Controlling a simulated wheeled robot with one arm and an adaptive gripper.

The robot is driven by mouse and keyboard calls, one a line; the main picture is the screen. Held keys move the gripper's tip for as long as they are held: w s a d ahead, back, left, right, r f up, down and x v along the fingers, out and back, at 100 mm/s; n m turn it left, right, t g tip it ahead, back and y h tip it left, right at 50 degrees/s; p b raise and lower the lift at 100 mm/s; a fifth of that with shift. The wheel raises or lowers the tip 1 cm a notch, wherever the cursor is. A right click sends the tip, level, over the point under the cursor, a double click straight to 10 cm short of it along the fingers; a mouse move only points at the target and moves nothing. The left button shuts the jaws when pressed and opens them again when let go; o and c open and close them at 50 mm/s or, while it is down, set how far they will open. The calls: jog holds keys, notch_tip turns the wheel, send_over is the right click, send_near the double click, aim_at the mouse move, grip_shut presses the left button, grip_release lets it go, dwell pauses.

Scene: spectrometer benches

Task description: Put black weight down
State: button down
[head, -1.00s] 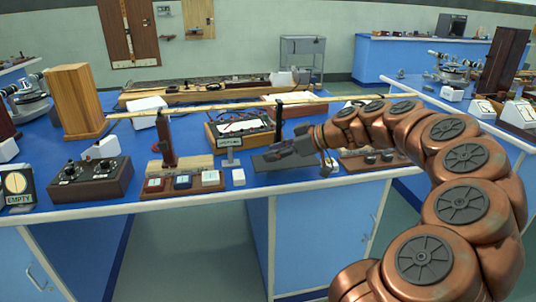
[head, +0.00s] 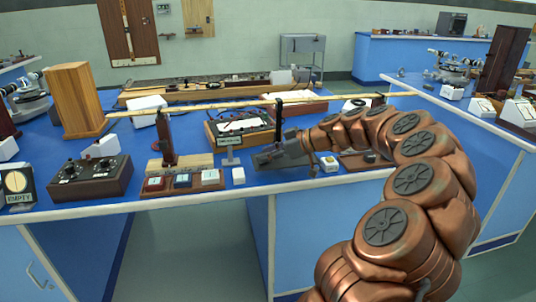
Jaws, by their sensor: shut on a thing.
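My gripper (head: 280,152) is at the end of my copper arm, low over the front of the blue bench. It is shut on a small dark thing, taken as the black weight, whose outline blends with the dark fingers. A dark grey flat plate (head: 266,162) lies under the fingers. I cannot tell whether the weight touches it. A black upright post (head: 279,114) stands just behind the gripper, by the long wooden beam (head: 215,107).
A meter box (head: 240,127) stands left of the gripper. A board with several small blocks (head: 183,184) and a white cube (head: 238,176) sit near the front edge. A small pale block (head: 329,164) lies to the right. A knobbed box (head: 90,179) stands further left.

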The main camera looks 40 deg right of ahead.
jog(key=shift+f, duration=0.2)
jog(key=c, duration=0.7)
grip_release()
jog(key=shift+r, duration=0.1)
